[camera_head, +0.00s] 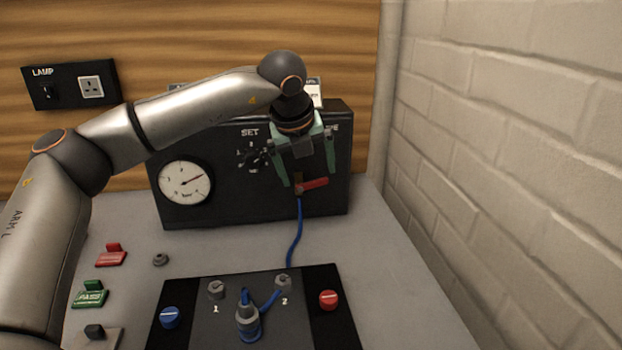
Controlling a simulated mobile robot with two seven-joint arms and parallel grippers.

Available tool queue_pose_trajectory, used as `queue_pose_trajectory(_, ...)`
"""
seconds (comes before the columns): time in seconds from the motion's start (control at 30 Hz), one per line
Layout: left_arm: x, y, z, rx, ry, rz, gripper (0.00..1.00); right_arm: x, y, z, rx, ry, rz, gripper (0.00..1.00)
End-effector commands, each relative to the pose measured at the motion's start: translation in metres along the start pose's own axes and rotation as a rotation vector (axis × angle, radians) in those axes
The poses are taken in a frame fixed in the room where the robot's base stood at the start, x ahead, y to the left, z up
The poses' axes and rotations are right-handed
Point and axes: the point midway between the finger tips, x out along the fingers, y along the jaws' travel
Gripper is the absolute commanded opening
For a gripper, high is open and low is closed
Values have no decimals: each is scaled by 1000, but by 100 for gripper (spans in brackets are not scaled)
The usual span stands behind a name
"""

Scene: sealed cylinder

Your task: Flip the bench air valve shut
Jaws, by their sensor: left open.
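The air valve has a red lever handle (313,184) on the front of a dark bench box (222,213). The lever points right and slightly up from its small brass-coloured body, and a blue hose (296,232) runs down from it. My left gripper (307,184) has green fingers and hangs in front of the box, pointing down. Its fingers are spread, one on each side of the valve, with the lever showing between their tips. Whether a finger touches the lever I cannot tell. My right gripper is not in view.
The box carries a round gauge (185,183) and a SET dial (253,159). In front lies a dark panel (342,312) with a blue knob (170,317), a red knob (328,300) and a small cylinder (248,318). A brick wall (520,130) stands at right.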

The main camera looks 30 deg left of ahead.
Motion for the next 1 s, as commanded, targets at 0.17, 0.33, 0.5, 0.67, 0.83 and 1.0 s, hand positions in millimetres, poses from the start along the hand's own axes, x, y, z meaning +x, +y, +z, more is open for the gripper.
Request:
queue_pose_trajectory(0.17,24,0,0,0,2,1,100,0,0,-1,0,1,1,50)
queue_pose_trajectory(0.33,33,-1,0,1,1,-1,100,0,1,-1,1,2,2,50)
queue_pose_trajectory(0.5,34,0,0,1,1,-1,100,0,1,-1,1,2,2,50)
queue_pose_trajectory(0.67,34,0,0,1,1,-1,92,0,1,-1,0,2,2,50)
queue_pose_trajectory(0.83,34,0,0,1,1,-1,73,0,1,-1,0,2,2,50)
queue_pose_trajectory(1.0,34,0,0,1,1,-1,54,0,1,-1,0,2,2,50)
